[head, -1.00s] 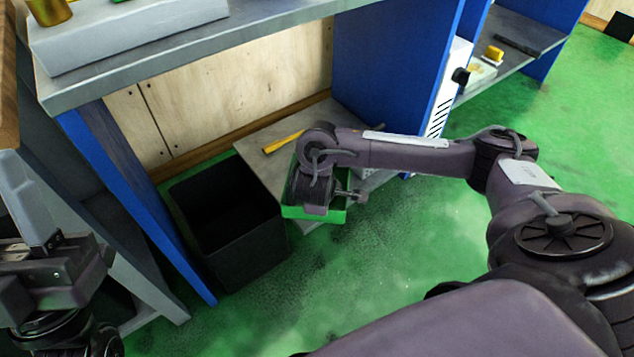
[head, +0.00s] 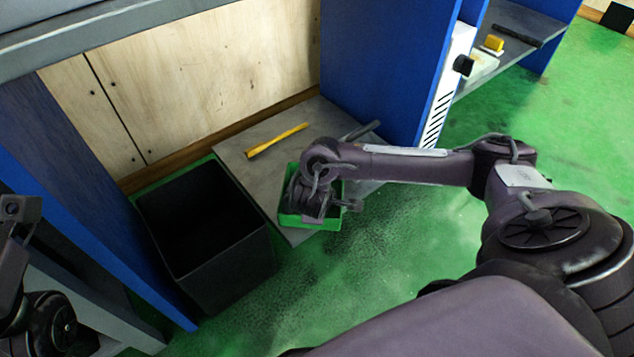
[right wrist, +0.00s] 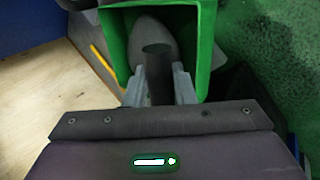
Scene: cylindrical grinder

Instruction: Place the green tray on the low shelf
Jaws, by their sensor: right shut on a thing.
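The green tray (head: 310,222) is at the front right part of the low grey shelf (head: 240,170) in the head view, mostly under my right wrist. I cannot tell whether it touches the shelf. In the right wrist view the tray (right wrist: 207,45) is close ahead, with a rounded grey object (right wrist: 155,45) inside its walls.
A yellow-handled tool (head: 277,141) lies on the low shelf behind the tray. A black open bin (head: 225,265) stands left of the shelf. A blue panel (head: 385,70) rises at the shelf's right. A grey worktop (head: 120,35) overhangs at upper left. Green floor is clear in front.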

